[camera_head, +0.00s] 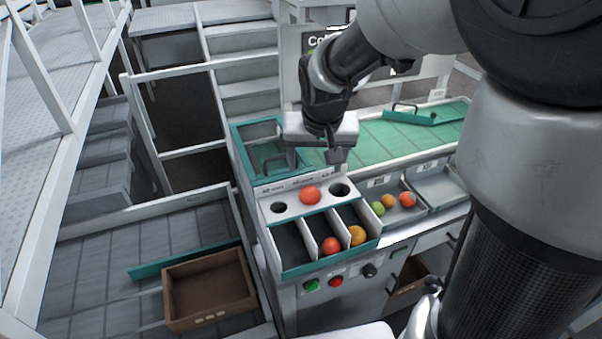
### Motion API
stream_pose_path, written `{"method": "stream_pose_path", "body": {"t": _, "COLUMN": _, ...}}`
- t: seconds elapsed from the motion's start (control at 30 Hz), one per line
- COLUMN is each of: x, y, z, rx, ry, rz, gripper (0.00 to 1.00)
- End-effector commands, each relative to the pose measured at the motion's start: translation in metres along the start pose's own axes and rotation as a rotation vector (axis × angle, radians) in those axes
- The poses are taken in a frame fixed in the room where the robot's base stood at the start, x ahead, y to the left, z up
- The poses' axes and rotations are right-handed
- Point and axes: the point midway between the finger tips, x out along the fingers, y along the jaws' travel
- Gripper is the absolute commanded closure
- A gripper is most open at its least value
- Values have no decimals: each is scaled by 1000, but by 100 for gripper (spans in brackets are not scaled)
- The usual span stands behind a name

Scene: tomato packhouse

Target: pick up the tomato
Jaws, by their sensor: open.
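A red tomato (311,195) sits on the middle of the grey panel, between two dark round holes. My gripper (314,162) is open and empty above and just behind this tomato, pointing down, with a gap between them. Another red tomato (331,245) lies in the middle compartment of the sorting bin below the panel. An orange tomato (357,235) lies in the compartment to its right. A green tomato (377,208), a yellow-orange one (388,201) and a red-orange one (407,199) lie in a tray further right.
The left hole (278,207) and right hole (340,190) are empty. The sorting bin's left compartment (291,245) is empty. A green conveyor (400,130) runs behind. A brown crate (208,288) stands at lower left. Green (311,285) and red (336,281) buttons are on the front. Railings and steps stand at left.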

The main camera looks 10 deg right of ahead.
Motion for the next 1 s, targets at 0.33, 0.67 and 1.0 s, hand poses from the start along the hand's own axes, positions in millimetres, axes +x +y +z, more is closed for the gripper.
{"method": "stream_pose_path", "body": {"t": 0.33, "x": 74, "y": 2, "z": 2, "rx": 2, "ry": -7, "rz": 5, "gripper": 32}}
{"method": "stream_pose_path", "body": {"t": 0.67, "x": 116, "y": 1, "z": 0, "rx": 2, "ry": -3, "rz": 2, "gripper": 32}}
{"method": "stream_pose_path", "body": {"t": 1.0, "x": 158, "y": 1, "z": -4, "rx": 1, "ry": -6, "rz": 3, "gripper": 32}}
